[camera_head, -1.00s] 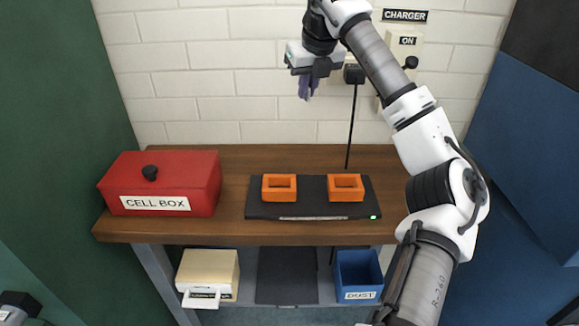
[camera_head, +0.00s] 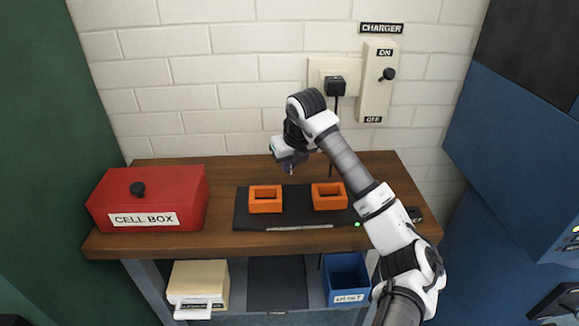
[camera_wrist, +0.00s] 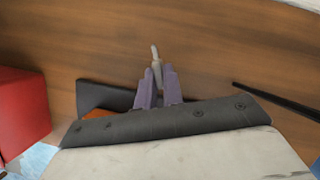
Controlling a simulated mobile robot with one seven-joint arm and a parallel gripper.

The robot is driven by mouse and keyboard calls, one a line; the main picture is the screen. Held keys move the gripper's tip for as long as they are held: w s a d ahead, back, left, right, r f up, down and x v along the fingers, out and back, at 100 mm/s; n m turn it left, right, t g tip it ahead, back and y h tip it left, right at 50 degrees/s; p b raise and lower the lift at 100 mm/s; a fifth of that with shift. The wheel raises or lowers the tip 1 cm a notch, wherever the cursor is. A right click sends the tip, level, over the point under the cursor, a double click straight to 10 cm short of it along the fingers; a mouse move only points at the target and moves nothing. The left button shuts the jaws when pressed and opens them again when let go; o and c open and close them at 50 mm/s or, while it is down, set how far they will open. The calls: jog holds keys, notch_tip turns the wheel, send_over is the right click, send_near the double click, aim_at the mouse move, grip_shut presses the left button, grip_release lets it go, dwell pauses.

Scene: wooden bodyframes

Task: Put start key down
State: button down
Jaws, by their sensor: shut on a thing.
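My gripper (camera_head: 290,169) is low over the back part of the wooden table, just behind the black mat in the head view. In the wrist view its two purple fingers (camera_wrist: 159,84) are shut on a small, pale, slim piece, the start key (camera_wrist: 155,52), which sticks out past the fingertips. Bare brown wood (camera_wrist: 205,55) lies beyond it in that view. I cannot tell whether the key touches the table. In the head view the key is too small to make out.
The black mat (camera_head: 242,218) carries two orange frames, left (camera_head: 265,207) and right (camera_head: 329,204). A red cell box (camera_head: 180,190) stands at the left. A black cable hangs from the charger plug (camera_head: 335,86) behind the arm. The table's back left is clear.

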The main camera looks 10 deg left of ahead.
jog(key=shift+f, duration=0.9)
jog(key=shift+f, duration=0.1)
jog(key=c, duration=2)
grip_release()
jog(key=shift+f, duration=0.15)
jog(key=o, duration=0.5)
jog(key=shift+c, duration=0.2)
